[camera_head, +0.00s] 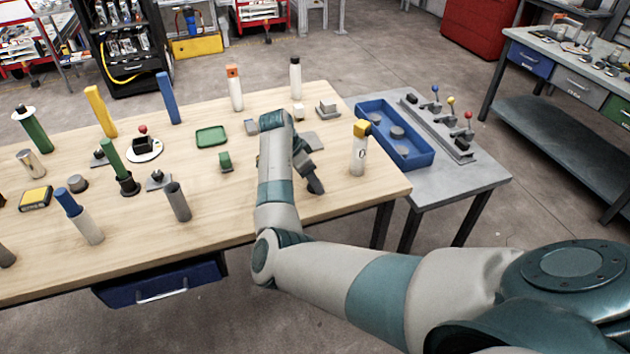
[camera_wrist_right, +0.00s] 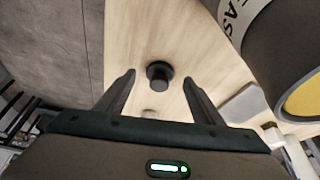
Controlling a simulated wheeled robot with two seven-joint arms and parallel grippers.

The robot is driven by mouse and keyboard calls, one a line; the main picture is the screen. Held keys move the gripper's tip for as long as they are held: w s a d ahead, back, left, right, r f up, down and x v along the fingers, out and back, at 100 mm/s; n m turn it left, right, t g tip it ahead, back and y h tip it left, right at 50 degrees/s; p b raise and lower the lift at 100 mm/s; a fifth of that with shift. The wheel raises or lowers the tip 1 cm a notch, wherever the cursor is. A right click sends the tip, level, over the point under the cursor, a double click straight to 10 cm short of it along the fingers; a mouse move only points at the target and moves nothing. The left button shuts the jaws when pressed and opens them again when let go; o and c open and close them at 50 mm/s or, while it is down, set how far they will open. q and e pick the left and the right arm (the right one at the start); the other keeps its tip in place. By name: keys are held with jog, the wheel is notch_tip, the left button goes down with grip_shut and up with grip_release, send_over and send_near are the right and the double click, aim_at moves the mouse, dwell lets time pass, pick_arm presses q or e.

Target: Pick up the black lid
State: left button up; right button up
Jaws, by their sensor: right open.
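The black lid (camera_wrist_right: 158,72) is a small dark round piece with a knob, on the wooden table in the right wrist view. It appears between the two fingers of my right gripper (camera_wrist_right: 159,79), beyond the tips. The gripper is open, with nothing held between its fingers. In the head view my right gripper (camera_head: 314,184) hangs over the table's right part, pointing down. I cannot make out the lid there; my arm and gripper seem to hide it. My left gripper is not in view.
A blue bin (camera_head: 428,160) sits on the side table.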

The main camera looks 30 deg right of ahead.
jog(key=shift+d+f, duration=0.25)
jog(key=shift+f, duration=0.45)
jog(key=c, duration=1.2)
jog(key=shift+r, duration=0.45)
notch_tip(320, 180, up, 3)
jog(key=shift+s+r+b, duration=0.1)
jog(key=shift+r+b, duration=0.05)
jog(key=shift+b, duration=0.8)
jog(key=s+d+r+b, duration=0.2)
jog(key=s+r, duration=0.5)
jog(key=s, duration=0.4)
jog(key=shift+d, duration=0.4)
